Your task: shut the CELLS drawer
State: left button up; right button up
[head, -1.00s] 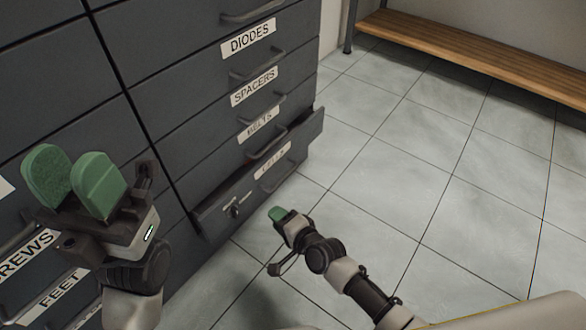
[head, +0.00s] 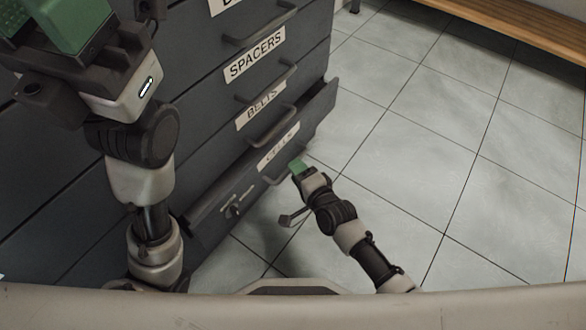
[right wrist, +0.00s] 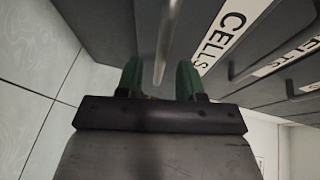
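The CELLS drawer (head: 215,203) is the bottom drawer of the dark cabinet and stands partly out. Its label (head: 278,147) is partly shaded; it reads clearly in the right wrist view (right wrist: 222,40). My right gripper (head: 297,166) is low, in front of this drawer by its handle. In the right wrist view its green fingers (right wrist: 160,80) are apart, with the handle bar (right wrist: 165,45) showing between or just beyond them; contact cannot be told. My left gripper (head: 42,22) is at the upper left, cut by the frame edge, its green fingers apart and nothing seen between them.
The drawers labelled BELTS (head: 261,109) and SPACERS (head: 255,55) above look shut. A small key or lock (head: 233,211) is on the CELLS drawer front. Tiled floor (head: 430,150) to the right is clear up to a wooden bench (head: 520,32).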

jog(key=shift+b+x, duration=0.5)
jog(key=shift+x, duration=1.05)
grip_shut()
